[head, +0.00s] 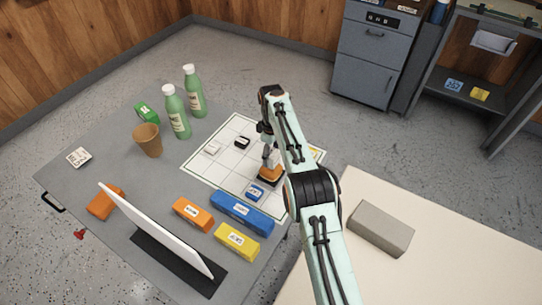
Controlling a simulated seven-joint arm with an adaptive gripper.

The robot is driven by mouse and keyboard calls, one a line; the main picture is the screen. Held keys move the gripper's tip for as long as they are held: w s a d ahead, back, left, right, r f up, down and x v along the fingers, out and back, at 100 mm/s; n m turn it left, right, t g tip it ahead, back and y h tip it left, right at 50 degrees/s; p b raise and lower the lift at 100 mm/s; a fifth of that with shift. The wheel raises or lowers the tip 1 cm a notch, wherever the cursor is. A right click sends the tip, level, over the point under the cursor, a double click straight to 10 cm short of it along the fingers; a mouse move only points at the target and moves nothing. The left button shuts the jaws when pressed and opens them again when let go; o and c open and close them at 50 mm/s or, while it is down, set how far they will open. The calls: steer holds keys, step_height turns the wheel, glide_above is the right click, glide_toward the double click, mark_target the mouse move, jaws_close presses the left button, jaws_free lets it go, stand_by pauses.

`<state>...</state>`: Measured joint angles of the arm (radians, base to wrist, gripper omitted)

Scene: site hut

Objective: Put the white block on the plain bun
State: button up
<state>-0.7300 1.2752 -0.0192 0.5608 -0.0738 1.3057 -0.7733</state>
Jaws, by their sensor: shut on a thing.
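A small white block (213,148) lies on the left part of the white gridded sheet (234,123) on the grey table. My gripper (269,163) points down over the right part of the sheet. It is shut at a small orange-brown thing with a dark lower edge (270,174). My fingers and arm partly cover this thing, and I cannot tell whether it is a bun or whether it touches the sheet. I make out no other bun.
A black block (242,142) and a blue block (255,192) are also on the sheet. Two green bottles (177,112) and a brown cup (147,140) stand behind left. Blue (242,212), orange (192,214) and yellow (237,241) boxes line the front. A white panel (155,230) stands nearby.

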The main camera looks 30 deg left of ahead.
steer(key=shift+f, duration=0.5)
steer(key=shift+f, duration=0.15)
steer(key=o, duration=1.2)
